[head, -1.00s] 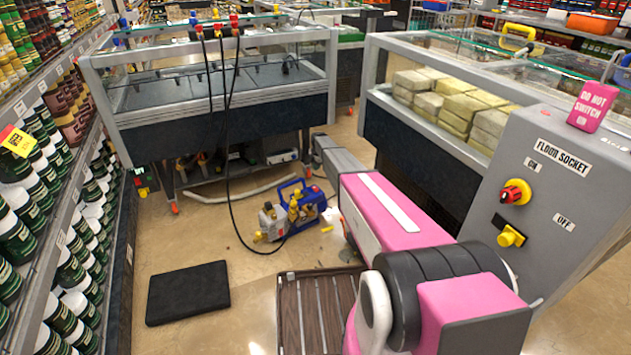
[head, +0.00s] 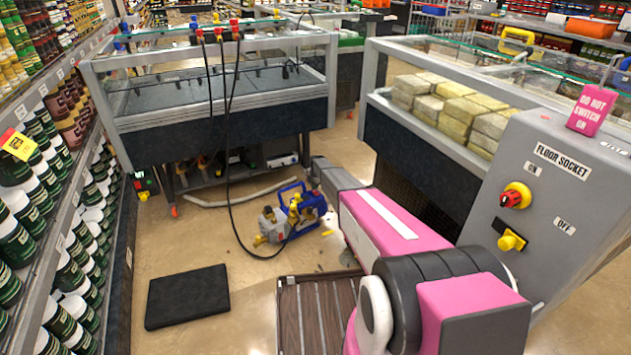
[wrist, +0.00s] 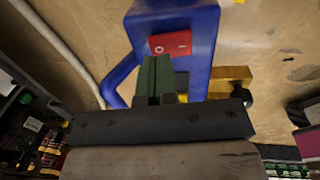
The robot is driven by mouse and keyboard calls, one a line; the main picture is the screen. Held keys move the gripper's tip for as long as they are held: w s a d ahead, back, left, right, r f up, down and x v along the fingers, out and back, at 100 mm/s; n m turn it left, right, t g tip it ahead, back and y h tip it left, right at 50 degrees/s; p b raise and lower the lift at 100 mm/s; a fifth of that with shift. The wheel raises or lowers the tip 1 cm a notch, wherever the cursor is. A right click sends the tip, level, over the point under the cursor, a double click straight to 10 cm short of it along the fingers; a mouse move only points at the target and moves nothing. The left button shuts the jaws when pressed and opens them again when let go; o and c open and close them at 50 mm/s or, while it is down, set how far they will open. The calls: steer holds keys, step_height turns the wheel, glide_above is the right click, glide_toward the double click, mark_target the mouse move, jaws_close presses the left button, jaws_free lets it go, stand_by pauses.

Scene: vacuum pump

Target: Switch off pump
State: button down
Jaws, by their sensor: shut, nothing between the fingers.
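The pump (head: 285,225) stands on the floor in the head view, with a blue body and handle and grey and yellow parts. In the wrist view its blue body (wrist: 200,20) fills the top middle. A red rocker switch (wrist: 171,43) sits on that face, with a white mark on it. My gripper (wrist: 156,60) is shut and empty, its green fingers pointing at the switch. The fingertips appear just below the switch's lower edge; I cannot tell whether they touch it. In the head view my gripper is hard to make out beside the pump.
A grey floor socket box (head: 560,190) with ON and OFF knobs stands at the right. A glass-sided freezer (head: 215,100) stands behind the pump. A black cable (head: 228,170) hangs down to the pump. A black mat (head: 187,296) lies on the floor at left, with clear floor around it.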

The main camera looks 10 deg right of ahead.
mark_target(316, 193)
steer(key=shift+w+a+f, duration=0.1)
steer(key=shift+w+f, duration=0.05)
steer(key=shift+f, duration=0.9)
steer(key=shift+f, duration=0.25)
steer(key=shift+s+d+r, duration=0.15)
steer(key=shift+s+d, duration=0.2)
steer(key=shift+s, duration=0.35)
steer(key=shift+r, duration=0.1)
